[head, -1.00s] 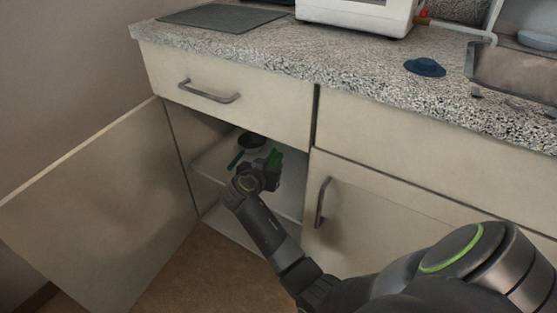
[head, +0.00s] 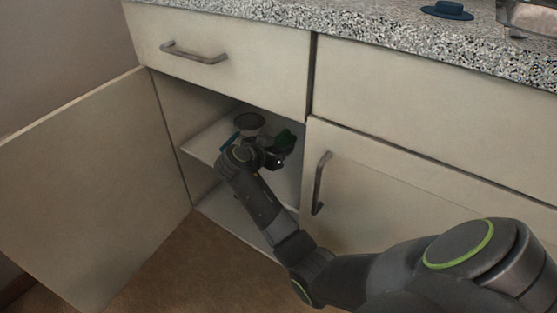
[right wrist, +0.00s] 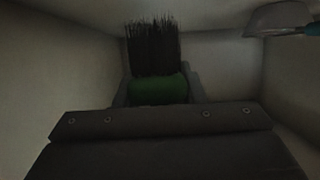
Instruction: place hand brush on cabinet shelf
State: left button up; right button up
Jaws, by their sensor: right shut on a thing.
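The hand brush has a green body (head: 286,139) and black bristles, which show in the right wrist view (right wrist: 153,48). My right gripper (head: 276,156) is inside the open cabinet and shut on the brush's green part (right wrist: 160,90). The brush is at the level of the cabinet shelf (head: 205,145), a pale board; I cannot tell whether it touches the board. My gripper and arm hide part of the brush and shelf. My left gripper is not in view.
A round dark utensil (head: 249,121) with a teal handle is on the shelf left of the brush; it shows at the upper right in the right wrist view (right wrist: 280,19). The cabinet door (head: 95,185) stands open at left. A closed door (head: 400,205) is at right.

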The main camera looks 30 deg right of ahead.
jog(key=shift+f+b, duration=0.6)
jog(key=shift+f, duration=1.25)
jog(key=shift+f, duration=0.1)
jog(key=shift+f, duration=0.15)
jog(key=o, duration=1)
jog(key=shift+o, duration=0.2)
